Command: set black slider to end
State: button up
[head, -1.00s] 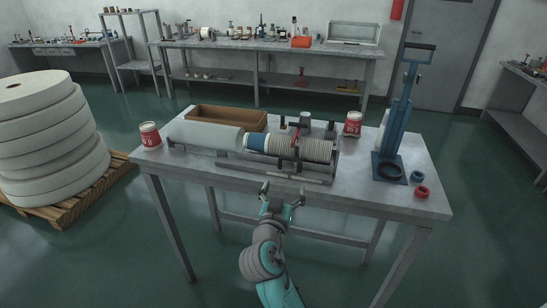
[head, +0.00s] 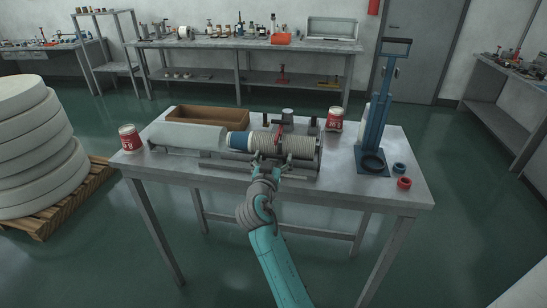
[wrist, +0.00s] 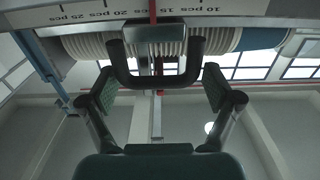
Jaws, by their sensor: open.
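The black slider's dark U-shaped handle (wrist: 154,80) shows in the wrist view, below a grey block on a scale strip (wrist: 110,12) marked in pcs. My gripper (wrist: 158,90) is open, with one finger pad on each side of the handle and a gap on both sides. In the head view my gripper (head: 269,160) is at the front of the cup machine, and it hides most of the slider. A stack of ribbed pale cups (head: 303,147) with a blue end (head: 239,142) lies on the machine, beside a pale cylinder (head: 188,137).
The machine stands on a grey table (head: 390,190). A brown tray (head: 207,116) lies behind it. Red cans stand left (head: 129,138) and right (head: 335,119). A blue press (head: 374,130) and two small rings (head: 404,183) are at the right. The table's front edge is clear.

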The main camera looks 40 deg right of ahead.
jog(key=shift+w+d, duration=0.1)
jog(key=shift+d, duration=0.05)
jog(key=shift+c, duration=0.2)
jog(key=c, duration=1.4)
jog(key=w+a, duration=0.4)
jog(key=w, duration=0.1)
jog(key=w+a, duration=0.4)
jog(key=w, duration=0.1)
jog(key=w+a, duration=0.4)
jog(key=w, duration=0.1)
jog(key=shift+w+a, duration=0.15)
jog(key=shift+w, duration=0.25)
jog(key=o, duration=1.4)
jog(key=shift+o, duration=0.2)
jog(key=v, duration=1.2)
